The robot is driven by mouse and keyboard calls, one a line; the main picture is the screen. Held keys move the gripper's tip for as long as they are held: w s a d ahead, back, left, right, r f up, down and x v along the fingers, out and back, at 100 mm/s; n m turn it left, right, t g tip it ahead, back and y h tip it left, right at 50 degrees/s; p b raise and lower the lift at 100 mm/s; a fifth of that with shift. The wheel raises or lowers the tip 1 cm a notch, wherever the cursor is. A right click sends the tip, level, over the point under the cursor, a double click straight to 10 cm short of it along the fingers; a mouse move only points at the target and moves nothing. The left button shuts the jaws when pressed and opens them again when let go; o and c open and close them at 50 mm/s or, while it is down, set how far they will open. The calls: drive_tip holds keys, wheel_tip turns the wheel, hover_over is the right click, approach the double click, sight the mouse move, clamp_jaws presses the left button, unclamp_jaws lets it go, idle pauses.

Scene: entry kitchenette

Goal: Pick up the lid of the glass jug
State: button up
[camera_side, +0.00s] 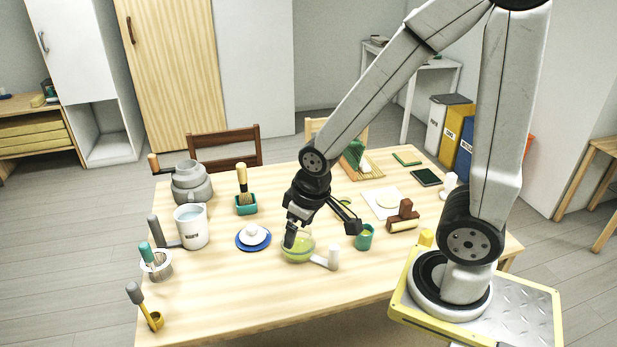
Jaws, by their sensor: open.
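A round, clear glass vessel with green contents (299,248), which looks like the glass jug, stands near the table's front middle. A pale handle (327,260) sticks out to its right. A white, rounded piece with a knob (253,234), possibly the lid, sits on a blue saucer (240,245) to the left of the jug. I cannot tell for sure which piece is the lid. My gripper (320,235) points down with its dark fingers spread. Its left finger is over or at the jug's rim; contact cannot be told. The jug's back rim is partly hidden.
A white mug (191,227), a brush in a green holder (245,204) and a grey pot (190,183) stand left. A green cup (364,238) and a brown-handled block (403,217) stand right of my gripper. The table's front strip (250,300) is clear.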

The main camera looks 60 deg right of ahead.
drive_tip(key=m+y, duration=0.3)
drive_tip(key=m, duration=2.3)
hover_over(252, 227)
drive_tip(key=s+d, duration=0.2)
wheel_tip(252, 227, down, 20)
drive_tip(key=shift+f+m+t, duration=0.3)
drive_tip(key=shift+f+m, duration=0.05)
drive_tip(key=shift+m, duration=0.15)
drive_tip(key=shift+x, duration=1.3)
drive_tip(key=shift+w+f, duration=0.1)
drive_tip(key=shift+f, duration=0.05)
